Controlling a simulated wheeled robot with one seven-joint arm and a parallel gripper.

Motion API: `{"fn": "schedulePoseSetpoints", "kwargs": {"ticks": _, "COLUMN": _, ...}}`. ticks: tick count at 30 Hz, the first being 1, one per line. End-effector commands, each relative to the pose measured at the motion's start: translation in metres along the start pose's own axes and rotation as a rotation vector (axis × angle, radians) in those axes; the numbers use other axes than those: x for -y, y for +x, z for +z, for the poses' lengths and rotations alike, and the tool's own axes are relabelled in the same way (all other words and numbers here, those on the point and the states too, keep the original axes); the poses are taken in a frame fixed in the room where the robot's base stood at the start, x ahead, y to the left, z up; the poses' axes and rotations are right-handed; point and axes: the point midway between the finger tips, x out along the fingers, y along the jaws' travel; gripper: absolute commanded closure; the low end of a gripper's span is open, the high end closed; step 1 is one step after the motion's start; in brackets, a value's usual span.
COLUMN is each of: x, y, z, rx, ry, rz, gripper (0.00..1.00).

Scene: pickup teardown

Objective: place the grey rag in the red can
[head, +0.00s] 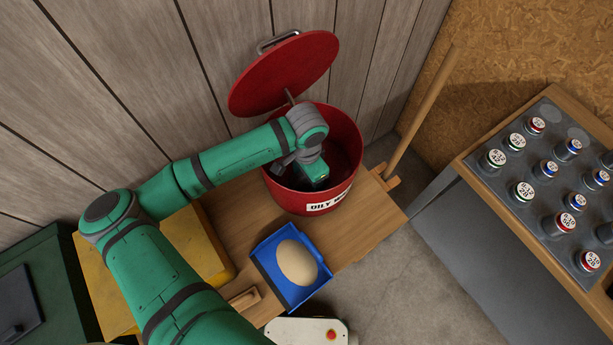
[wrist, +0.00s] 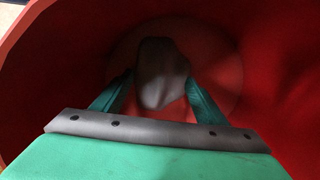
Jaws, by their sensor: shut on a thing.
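The red can (head: 338,195) stands with its lid (head: 285,75) tilted up and open at the back. Its label reads "OILY" and the rest of the label is partly hard to read. My gripper reaches down through the can's mouth, and its fingertips are hidden from the head view. In the wrist view, my gripper (wrist: 160,85) is shut on the grey rag (wrist: 163,75), inside the red walls of the can (wrist: 275,60). The can's floor shows dimly below the rag. I cannot tell whether the rag touches the floor.
A wooden bench top (head: 225,215) carries the can and a blue tray (head: 262,255) with a tan round thing (head: 296,262) in it. A yellow case (head: 205,245) is at the left. A grey-topped table (head: 490,175) with several capped jars stands at the right. A wooden pole (head: 420,118) leans beside the can.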

Motion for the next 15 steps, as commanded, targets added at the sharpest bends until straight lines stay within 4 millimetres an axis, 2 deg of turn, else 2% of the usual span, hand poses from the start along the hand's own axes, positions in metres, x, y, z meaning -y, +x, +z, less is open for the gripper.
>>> {"fn": "schedulePoseSetpoints", "kwargs": {"ticks": 1, "x": 0.0003, "y": 0.0014, "z": 0.0006, "rx": 0.000, "ry": -0.002, "rz": 0.001, "gripper": 0.60}}
{"fn": "schedulePoseSetpoints", "kwargs": {"ticks": 2, "x": 0.0005, "y": 0.0013, "z": 0.0008, "rx": 0.000, "ry": -0.002, "rz": 0.000, "gripper": 0.29}}
{"fn": "schedulePoseSetpoints", "kwargs": {"ticks": 3, "x": 0.0007, "y": 0.0011, "z": 0.0010, "rx": 0.000, "ry": -0.002, "rz": 0.000, "gripper": 0.19}}
{"fn": "schedulePoseSetpoints", "kwargs": {"ticks": 4, "x": 0.0008, "y": 0.0011, "z": 0.0012, "rx": 0.000, "ry": -0.003, "rz": 0.000, "gripper": 0.15}}
{"fn": "schedulePoseSetpoints", "kwargs": {"ticks": 15, "x": 0.0012, "y": -0.0027, "z": 0.0013, "rx": 0.001, "ry": -0.003, "rz": -0.001, "gripper": 0.15}}
